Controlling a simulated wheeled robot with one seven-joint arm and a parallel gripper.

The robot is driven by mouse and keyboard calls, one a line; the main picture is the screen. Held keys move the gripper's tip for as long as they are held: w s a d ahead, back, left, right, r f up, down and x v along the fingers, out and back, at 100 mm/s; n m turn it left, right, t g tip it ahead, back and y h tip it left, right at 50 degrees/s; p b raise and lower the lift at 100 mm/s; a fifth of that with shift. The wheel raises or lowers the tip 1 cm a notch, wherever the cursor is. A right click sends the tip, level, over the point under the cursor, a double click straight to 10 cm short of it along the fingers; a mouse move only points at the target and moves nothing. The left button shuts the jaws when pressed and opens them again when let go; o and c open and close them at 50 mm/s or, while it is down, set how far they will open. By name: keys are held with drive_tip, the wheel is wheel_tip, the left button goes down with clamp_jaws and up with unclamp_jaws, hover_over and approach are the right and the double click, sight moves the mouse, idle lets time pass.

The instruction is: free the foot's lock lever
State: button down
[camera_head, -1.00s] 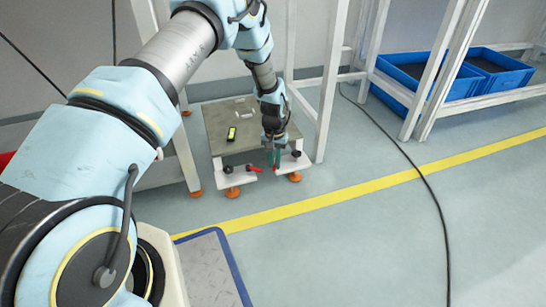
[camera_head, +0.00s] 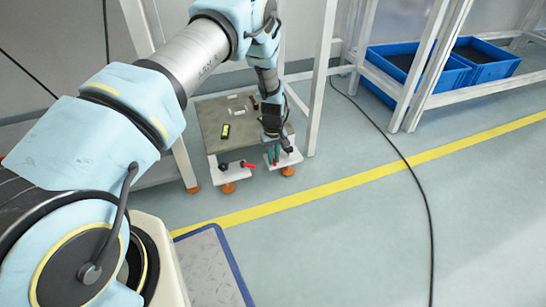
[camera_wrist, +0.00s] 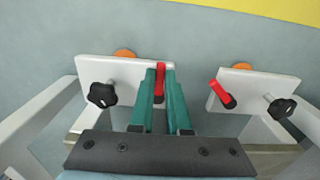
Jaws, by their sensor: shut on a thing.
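My gripper's green fingers (camera_wrist: 160,100) are shut on a red lock lever (camera_wrist: 160,70) at a white foot plate (camera_wrist: 95,68) in the wrist view. The lever stands upright between the fingers, and they hide its lower part. A black star knob (camera_wrist: 102,94) sits on the same plate, with an orange foot (camera_wrist: 125,53) behind it. In the head view my gripper (camera_head: 273,158) reaches down to the right foot plate (camera_head: 288,160) of a small grey-topped stand. The left plate carries another red lever (camera_head: 248,165), which also shows in the wrist view (camera_wrist: 222,94), apart from the fingers.
The stand's top (camera_head: 215,115) carries a yellow-and-black device (camera_head: 226,131). White frame posts (camera_head: 322,85) rise close beside the stand. A black cable (camera_head: 412,170) crosses the floor. The floor before the stand is clear.

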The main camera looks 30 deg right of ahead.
idle(0.4)
drive_tip(key=c, duration=0.9)
unclamp_jaws()
wheel_tip(320, 180, up, 11)
drive_tip(key=p, duration=0.4)
drive_tip(key=shift+w, duration=0.1)
